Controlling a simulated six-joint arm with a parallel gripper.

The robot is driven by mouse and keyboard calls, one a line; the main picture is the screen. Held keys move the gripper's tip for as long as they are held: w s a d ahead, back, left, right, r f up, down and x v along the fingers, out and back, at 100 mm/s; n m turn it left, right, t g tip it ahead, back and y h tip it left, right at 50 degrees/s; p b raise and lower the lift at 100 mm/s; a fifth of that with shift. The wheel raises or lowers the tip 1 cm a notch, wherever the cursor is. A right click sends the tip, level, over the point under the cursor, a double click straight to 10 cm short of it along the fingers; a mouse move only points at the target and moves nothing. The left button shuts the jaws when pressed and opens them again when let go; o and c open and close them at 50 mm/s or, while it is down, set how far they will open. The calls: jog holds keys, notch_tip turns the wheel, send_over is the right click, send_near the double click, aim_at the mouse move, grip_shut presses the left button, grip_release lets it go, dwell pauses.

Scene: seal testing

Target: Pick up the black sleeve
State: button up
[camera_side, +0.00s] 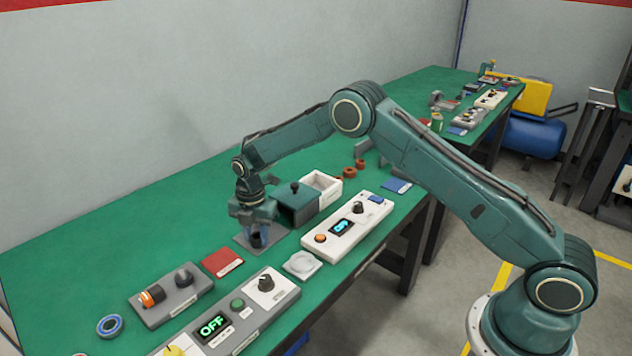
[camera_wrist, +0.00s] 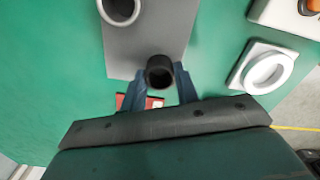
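The black sleeve (camera_wrist: 159,72) is a short dark tube with its open end facing the wrist camera. It is at the near edge of a grey plate (camera_wrist: 150,38) in the wrist view. The blue fingers of my gripper (camera_wrist: 160,84) are on either side of it. In the side view my gripper (camera_side: 258,232) points down over the grey plate (camera_side: 243,242), with the dark sleeve (camera_side: 257,239) low between the fingers. I cannot tell whether the fingers touch the sleeve or whether it rests on the plate.
A grey ring (camera_wrist: 120,9) is on the same plate. A green box (camera_side: 296,207) and an open white box (camera_side: 321,184) stand close behind my gripper.

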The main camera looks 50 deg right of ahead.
jog(key=c, duration=0.4)
notch_tip(320, 180, up, 20)
jog(key=shift+r, duration=0.1)
dwell(0.6)
dwell(0.5)
